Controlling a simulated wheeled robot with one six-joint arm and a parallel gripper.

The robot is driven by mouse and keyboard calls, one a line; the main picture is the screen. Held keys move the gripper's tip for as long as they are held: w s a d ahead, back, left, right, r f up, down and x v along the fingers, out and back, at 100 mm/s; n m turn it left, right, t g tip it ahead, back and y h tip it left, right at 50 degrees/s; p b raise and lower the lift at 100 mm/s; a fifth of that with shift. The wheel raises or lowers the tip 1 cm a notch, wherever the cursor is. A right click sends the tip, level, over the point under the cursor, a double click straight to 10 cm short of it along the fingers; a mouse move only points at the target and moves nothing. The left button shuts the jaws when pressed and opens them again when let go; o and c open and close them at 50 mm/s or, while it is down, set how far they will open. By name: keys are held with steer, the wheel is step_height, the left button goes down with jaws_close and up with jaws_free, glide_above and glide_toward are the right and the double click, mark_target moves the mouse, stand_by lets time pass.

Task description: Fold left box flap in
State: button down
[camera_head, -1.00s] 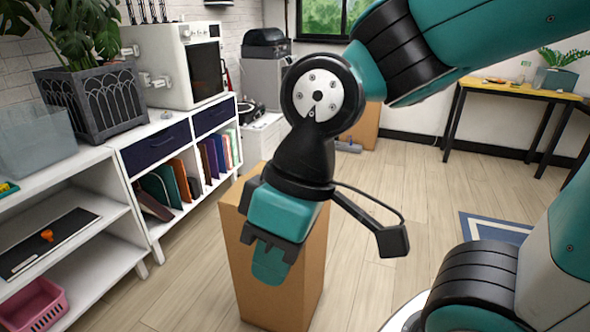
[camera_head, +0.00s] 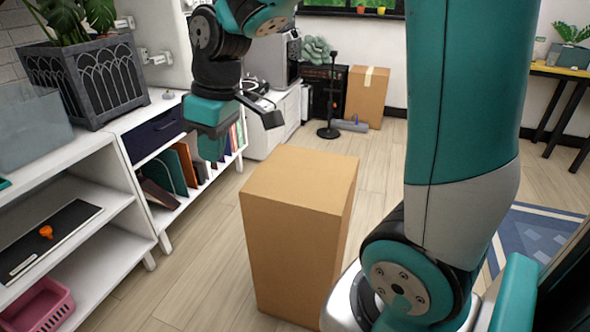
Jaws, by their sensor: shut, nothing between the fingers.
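A tall brown cardboard box (camera_head: 296,240) stands upright on the floor in the middle of the view. Its top (camera_head: 300,178) looks flat and covered, and I see no flap standing up or hanging out at the left edge. I cannot make out a seam between flaps. My gripper (camera_head: 211,148) is shut and empty. It hangs to the left of the box and higher in the picture, apart from it, in front of the white shelf. Nothing hides the top of the box; my arm's lower part covers some of its lower right side.
A white shelf unit (camera_head: 140,190) with books runs along the left, close to my gripper. A planter (camera_head: 85,75) stands on it. Another taped box (camera_head: 367,95) and a black stand (camera_head: 330,105) are at the back. The floor behind the box is clear.

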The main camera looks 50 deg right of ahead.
steer(key=w+d+f+m+h+b, duration=0.1)
steer(key=w+d+f, duration=0.25)
steer(key=d, duration=0.45)
steer(key=w+d+f+h+b, duration=0.1)
steer(key=w+d+f, duration=0.1)
steer(key=w+d, duration=0.5)
steer(key=g+h, duration=0.1)
glide_toward(304, 171)
steer(key=shift+m, duration=0.4)
step_height(304, 171, down, 6)
steer(key=shift+d+f+b, duration=0.15)
steer(key=shift+f+b, duration=0.05)
steer(key=shift+b, duration=0.5)
steer(key=shift+f, duration=0.6)
steer(key=shift+w, duration=0.1)
